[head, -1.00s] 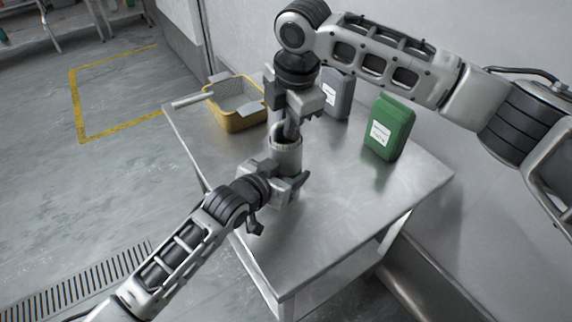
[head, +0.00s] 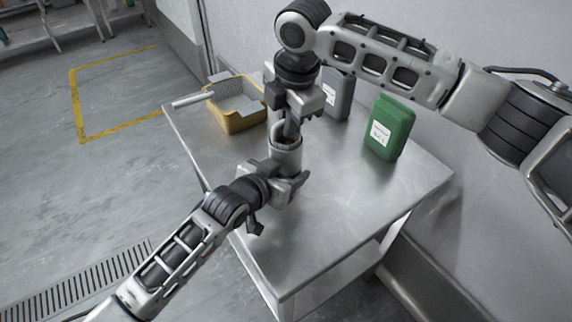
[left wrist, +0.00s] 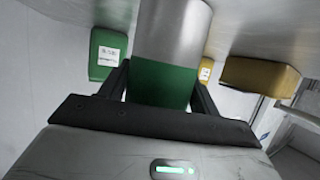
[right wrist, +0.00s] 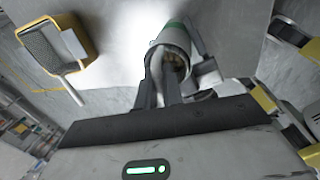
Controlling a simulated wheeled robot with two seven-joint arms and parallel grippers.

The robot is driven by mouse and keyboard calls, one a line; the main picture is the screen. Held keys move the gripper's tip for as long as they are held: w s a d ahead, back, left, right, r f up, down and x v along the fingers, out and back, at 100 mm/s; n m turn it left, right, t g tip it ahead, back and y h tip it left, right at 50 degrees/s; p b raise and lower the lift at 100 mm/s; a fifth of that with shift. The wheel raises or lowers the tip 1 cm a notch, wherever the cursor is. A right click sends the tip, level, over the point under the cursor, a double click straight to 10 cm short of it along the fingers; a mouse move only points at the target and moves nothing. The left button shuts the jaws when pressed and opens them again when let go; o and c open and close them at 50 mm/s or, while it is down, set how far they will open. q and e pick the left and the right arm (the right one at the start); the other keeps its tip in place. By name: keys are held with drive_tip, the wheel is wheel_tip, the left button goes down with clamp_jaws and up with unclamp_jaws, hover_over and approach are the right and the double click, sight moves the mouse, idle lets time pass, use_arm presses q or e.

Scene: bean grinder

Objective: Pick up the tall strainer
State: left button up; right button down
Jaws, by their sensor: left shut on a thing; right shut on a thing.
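A metal cylinder (head: 286,160) stands upright near the table's middle. In the left wrist view it shows silver with a green band (left wrist: 160,82). My left gripper (head: 291,184) is shut around its side. My right gripper (head: 291,132) reaches down from above, shut at the cylinder's mouth. In the right wrist view, a pale upright piece (right wrist: 157,68) shows between its fingers at the opening, with brownish contents inside. I cannot tell whether this piece is the tall strainer's handle or part of the cylinder. A mesh strainer with a long pale handle (head: 193,99) lies in a yellow bin (head: 240,122).
A green container (head: 390,128) with a white label stands at the back right. A grey container (head: 338,97) stands behind my right gripper. The front and right of the metal table (head: 340,225) are clear. A wall runs behind the table.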

drive_tip(key=shift+r, duration=0.1)
wheel_tip(320, 180, up, 18)
idle(0.6)
use_arm(q)
drive_tip(key=o, duration=1.2)
